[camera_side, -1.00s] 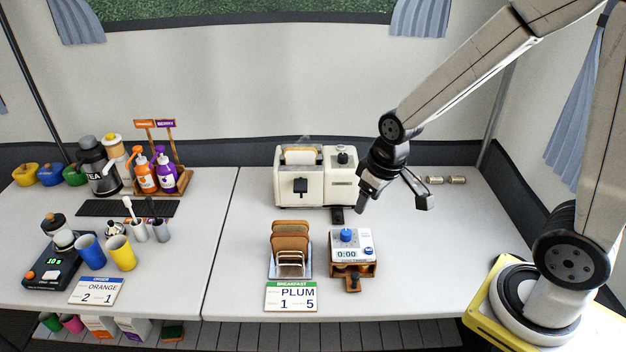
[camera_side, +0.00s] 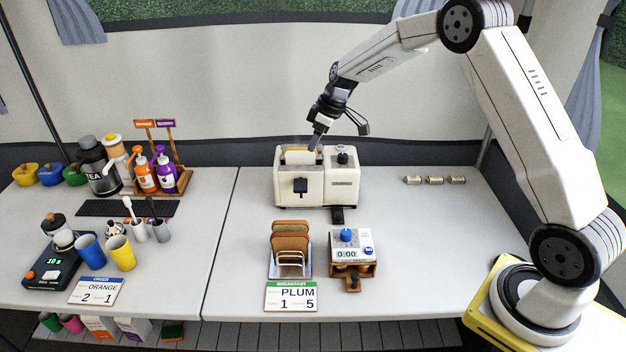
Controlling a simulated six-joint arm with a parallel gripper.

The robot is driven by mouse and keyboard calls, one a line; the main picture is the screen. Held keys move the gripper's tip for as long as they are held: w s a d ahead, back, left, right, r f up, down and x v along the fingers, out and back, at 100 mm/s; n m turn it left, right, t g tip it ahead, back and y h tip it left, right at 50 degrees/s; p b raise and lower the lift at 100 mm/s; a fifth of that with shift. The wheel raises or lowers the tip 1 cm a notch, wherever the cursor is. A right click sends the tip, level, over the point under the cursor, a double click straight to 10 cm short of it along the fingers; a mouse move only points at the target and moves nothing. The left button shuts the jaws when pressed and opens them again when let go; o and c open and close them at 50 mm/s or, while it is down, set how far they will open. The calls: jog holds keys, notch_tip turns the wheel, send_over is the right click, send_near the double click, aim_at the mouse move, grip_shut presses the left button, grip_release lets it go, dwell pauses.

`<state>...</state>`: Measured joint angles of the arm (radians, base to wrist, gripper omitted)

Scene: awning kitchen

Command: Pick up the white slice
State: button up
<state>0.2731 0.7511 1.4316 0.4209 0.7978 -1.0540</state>
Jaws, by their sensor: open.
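A pale slice with a tan crust, the white slice (camera_side: 299,156), stands upright in the slot of the cream toaster (camera_side: 288,188). Its top shows above the slot. My gripper (camera_side: 315,146) points down just above the toaster, at the right end of the slice. It is open, and I cannot tell from this side whether a finger touches the slice. A rack (camera_side: 290,268) in front of the toaster holds several browner slices (camera_side: 290,243).
A timer (camera_side: 351,244) reading 0:00 sits right of the rack, with a PLUM card (camera_side: 291,297) in front. Small cylinders (camera_side: 434,180) lie at the right. Sauce bottles (camera_side: 146,175), cups (camera_side: 122,253) and a scale (camera_side: 50,272) fill the left table.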

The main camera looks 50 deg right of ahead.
aim_at(301, 148)
jog(key=w+d+n, duration=0.1)
jog(key=w+d, duration=0.1)
jog(key=w+d+f+n+y, duration=0.1)
jog(key=w+d, duration=0.1)
jog(key=w+d+f+n+t, duration=0.1)
jog(key=w+d, duration=0.1)
jog(key=shift+w+y, duration=0.25)
jog(key=shift+y, duration=0.05)
jog(key=shift+f, duration=0.1)
jog(key=shift+x, duration=1.25)
jog(key=shift+a, duration=0.1)
jog(key=shift+x, duration=2.55)
grip_shut()
